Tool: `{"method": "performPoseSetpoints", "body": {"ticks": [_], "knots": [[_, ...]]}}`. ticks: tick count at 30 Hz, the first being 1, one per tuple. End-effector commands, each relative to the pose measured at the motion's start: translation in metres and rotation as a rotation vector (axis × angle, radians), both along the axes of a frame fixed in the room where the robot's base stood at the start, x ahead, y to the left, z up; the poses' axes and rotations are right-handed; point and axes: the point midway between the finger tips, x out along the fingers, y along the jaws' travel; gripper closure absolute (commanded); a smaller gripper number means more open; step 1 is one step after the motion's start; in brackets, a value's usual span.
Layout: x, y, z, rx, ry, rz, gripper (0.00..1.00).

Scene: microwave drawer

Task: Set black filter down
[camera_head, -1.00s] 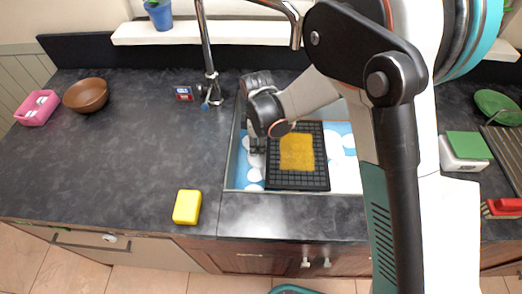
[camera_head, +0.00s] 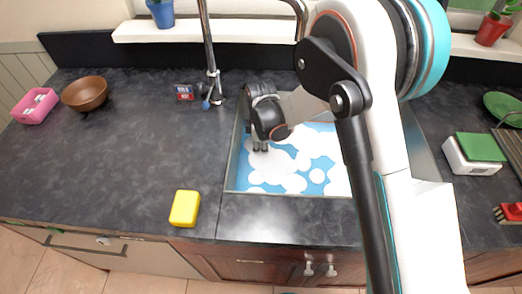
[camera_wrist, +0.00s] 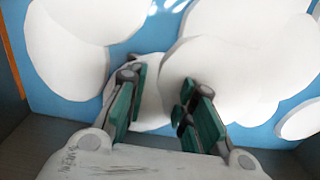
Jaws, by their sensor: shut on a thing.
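My gripper (camera_head: 260,147) reaches down into the left part of the sink. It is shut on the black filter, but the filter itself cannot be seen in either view. In the wrist view the fingers (camera_wrist: 158,98) stand some way apart, and their tips meet the blue water and white foam. What lies under that surface is hidden. The sink (camera_head: 229,178) holds blue water with white foam patches (camera_head: 294,182).
A yellow sponge (camera_head: 185,208) lies on the dark counter (camera_head: 140,140) left of the sink. The faucet (camera_head: 208,60) stands behind it. A brown bowl (camera_head: 85,94) and pink box (camera_head: 35,107) are far left. The left counter is mostly clear.

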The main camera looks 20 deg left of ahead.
Motion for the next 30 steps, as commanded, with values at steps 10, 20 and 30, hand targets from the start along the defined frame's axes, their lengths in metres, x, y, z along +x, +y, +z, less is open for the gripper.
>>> {"method": "performPoseSetpoints", "body": {"ticks": [10, 20, 30], "knots": [[0.0, 0.0, -0.002, 0.0, 0.0, 0.0, 0.57], [0.0, 0.0, 0.001, 0.0, 0.0, 0.0, 0.57], [0.0, 0.0, 0.059, 0.0, 0.0, 0.0, 0.57]]}}
